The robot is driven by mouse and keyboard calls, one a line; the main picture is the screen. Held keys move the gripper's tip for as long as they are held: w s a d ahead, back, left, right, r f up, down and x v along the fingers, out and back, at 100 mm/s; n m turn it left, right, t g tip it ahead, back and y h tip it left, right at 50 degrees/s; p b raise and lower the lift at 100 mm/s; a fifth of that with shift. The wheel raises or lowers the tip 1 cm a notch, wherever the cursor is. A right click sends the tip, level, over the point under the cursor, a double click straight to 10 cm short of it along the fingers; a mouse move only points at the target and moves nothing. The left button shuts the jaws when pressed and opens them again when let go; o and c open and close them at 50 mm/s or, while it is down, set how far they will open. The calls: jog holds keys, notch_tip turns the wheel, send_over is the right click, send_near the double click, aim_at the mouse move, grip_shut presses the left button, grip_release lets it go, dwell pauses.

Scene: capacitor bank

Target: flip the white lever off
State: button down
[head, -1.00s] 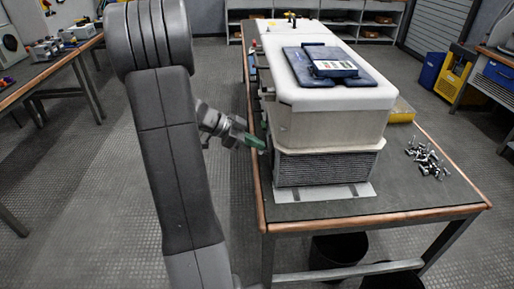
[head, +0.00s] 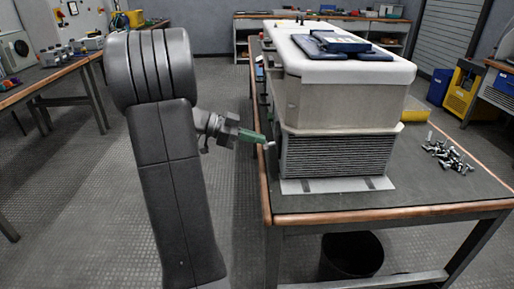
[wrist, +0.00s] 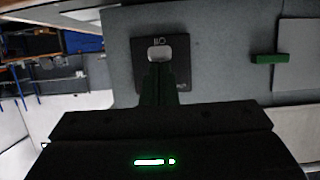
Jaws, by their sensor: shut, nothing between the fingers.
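The capacitor bank (head: 325,105) is a large white and beige box on the workbench. In the wrist view, the white lever (wrist: 159,54) sits on a dark square plate with small markings, on the grey panel. My gripper (wrist: 158,68) is shut and empty, its green fingers pointing at the plate. Its tips overlap the lower edge of the lever in this view; I cannot tell whether they touch it. In the head view my gripper (head: 264,138) is at the left side of the box, and a small white piece (head: 270,145), likely the lever, shows at its tips.
A green handle (wrist: 270,58) stands out from the panel to the right of the plate. A blue tray (head: 342,45) lies on top of the box. Loose bolts (head: 449,155) lie on the bench (head: 400,195) at right. A black bin (head: 352,255) stands beneath it.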

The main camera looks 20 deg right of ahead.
jog(key=shift+f, duration=0.15)
jog(key=shift+r, duration=0.8)
jog(key=shift+w+a+f, duration=0.1)
